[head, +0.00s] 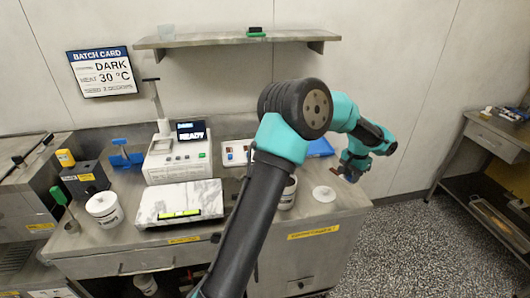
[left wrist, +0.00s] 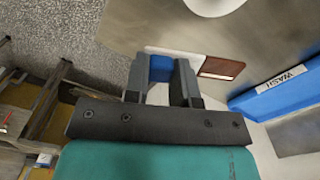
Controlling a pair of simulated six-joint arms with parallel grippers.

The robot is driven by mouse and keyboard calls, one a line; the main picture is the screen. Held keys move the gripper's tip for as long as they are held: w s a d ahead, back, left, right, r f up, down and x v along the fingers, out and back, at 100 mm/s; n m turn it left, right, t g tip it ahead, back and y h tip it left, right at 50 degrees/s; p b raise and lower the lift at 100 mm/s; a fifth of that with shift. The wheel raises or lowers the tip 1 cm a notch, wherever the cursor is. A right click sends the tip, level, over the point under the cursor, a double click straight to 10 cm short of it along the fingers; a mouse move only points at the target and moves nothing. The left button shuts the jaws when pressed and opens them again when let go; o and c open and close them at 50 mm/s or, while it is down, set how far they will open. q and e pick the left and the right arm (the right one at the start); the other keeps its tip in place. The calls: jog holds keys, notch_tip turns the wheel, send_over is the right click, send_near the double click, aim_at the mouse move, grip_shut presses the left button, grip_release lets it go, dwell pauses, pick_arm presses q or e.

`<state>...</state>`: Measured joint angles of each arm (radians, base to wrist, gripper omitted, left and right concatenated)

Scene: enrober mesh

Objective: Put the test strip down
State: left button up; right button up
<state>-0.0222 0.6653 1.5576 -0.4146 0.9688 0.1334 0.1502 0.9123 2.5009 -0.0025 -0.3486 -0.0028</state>
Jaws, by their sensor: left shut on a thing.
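A blue part shows between the fingers. The strip looks held clear of the bench (left wrist: 160,22); the gap below it cannot be judged. My right gripper is in neither view.
A white disc (head: 324,194) lies on the bench's right end. A blue tray marked WASH (left wrist: 283,82) is nearby. A marble slab (head: 178,203), a white machine (head: 178,160) and a white tub (head: 104,208) stand further left. My arm hides the middle of the bench.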

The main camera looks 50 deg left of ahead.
pick_arm(q)
jog(key=s+a, duration=0.2)
jog(key=a, duration=0.3)
jog(key=s+a+m, duration=0.1)
jog(key=s+a, duration=0.2)
jog(key=a, duration=0.3)
jog(key=s+a+m, duration=0.1)
jog(key=s+a, duration=0.1)
jog(key=a, duration=0.3)
jog(key=shift+s+a+f, duration=0.2)
jog(key=shift+s+f, duration=0.15)
jog(key=shift+s, duration=0.05)
jog(key=s+a+m, duration=0.1)
jog(key=s+a, duration=0.1)
jog(key=a, duration=0.1)
jog(key=s+a+m, duration=0.1)
jog(key=s+a, duration=0.5)
jog(key=a, duration=0.1)
jog(key=shift+s+a+m, duration=0.1)
jog(key=shift+s+m, duration=0.15)
jog(key=shift+m, duration=0.15)
jog(key=w+a, duration=0.3)
jog(key=a, duration=0.1)
jog(key=w+a+f, duration=0.1)
jog(key=w+a, duration=0.6)
jog(key=a, duration=0.1)
jog(key=shift+w+f, duration=0.3)
jog(key=shift+w, duration=0.05)
jog(key=shift+f, duration=1.75)
jog(key=shift+f, duration=0.15)
